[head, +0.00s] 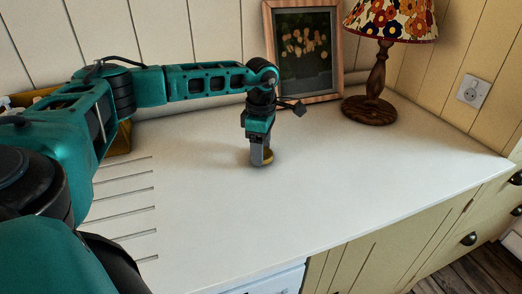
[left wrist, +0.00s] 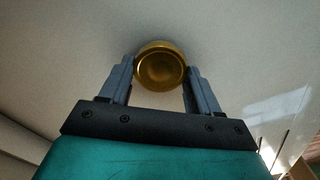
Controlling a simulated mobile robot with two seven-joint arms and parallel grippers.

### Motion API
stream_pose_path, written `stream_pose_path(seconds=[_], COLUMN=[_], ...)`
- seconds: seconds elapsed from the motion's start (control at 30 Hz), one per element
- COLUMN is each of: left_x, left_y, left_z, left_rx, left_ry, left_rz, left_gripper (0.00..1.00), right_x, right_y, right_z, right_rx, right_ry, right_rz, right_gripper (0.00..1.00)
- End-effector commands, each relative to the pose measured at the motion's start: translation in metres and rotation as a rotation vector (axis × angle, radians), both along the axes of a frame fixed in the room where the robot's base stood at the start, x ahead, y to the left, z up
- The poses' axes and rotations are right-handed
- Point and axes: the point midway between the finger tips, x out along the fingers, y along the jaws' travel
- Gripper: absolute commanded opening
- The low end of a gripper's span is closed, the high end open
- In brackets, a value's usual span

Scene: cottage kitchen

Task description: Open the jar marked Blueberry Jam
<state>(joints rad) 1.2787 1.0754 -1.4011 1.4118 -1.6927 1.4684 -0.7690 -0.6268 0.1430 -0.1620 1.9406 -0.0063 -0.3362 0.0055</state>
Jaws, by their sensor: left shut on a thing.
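My left gripper (head: 261,158) points down over the white worktop, low at its middle, with its fingers shut on a round gold lid (head: 268,156). The left wrist view shows the lid (left wrist: 161,68) between the two fingertips (left wrist: 160,75), with a raised rim and a sunken middle. In the head view a finger hides part of the lid. I cannot tell whether the lid touches the worktop. No jar and no Blueberry Jam label can be made out in either view. My right gripper is not in view.
A mustard-yellow thing (head: 121,140) is partly hidden behind my left arm. The worktop (head: 350,165) is clear right of the gripper.

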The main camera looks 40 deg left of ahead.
Motion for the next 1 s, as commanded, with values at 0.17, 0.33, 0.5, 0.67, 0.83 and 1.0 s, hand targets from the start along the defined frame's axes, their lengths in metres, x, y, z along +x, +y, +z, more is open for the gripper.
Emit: stream_pose_path(seconds=[0.17,0.33,0.5,0.67,0.83,1.0], left_x=[0.0003,0.0002,0.0002,0.0002,0.0002,0.0003], left_y=[-0.0002,-0.0002,-0.0003,-0.0003,-0.0003,-0.0003], left_z=[-0.0094,-0.0092,-0.0117,-0.0115,-0.0114,-0.0085], left_rx=[0.000,0.000,0.000,-0.001,-0.001,0.000], left_ry=[-0.001,-0.001,-0.001,0.000,0.000,-0.001], left_rz=[0.000,-0.001,-0.001,-0.001,-0.001,-0.001], left_gripper=[0.26,0.26,0.66,0.81,0.88,0.88], right_x=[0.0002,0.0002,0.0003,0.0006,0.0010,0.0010], right_y=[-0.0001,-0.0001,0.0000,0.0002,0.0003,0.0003], right_z=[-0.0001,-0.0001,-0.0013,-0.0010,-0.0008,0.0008], right_rx=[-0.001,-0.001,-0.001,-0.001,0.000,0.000], right_ry=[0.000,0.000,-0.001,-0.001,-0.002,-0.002], right_rz=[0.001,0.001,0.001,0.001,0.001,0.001], right_gripper=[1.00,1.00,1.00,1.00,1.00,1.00])
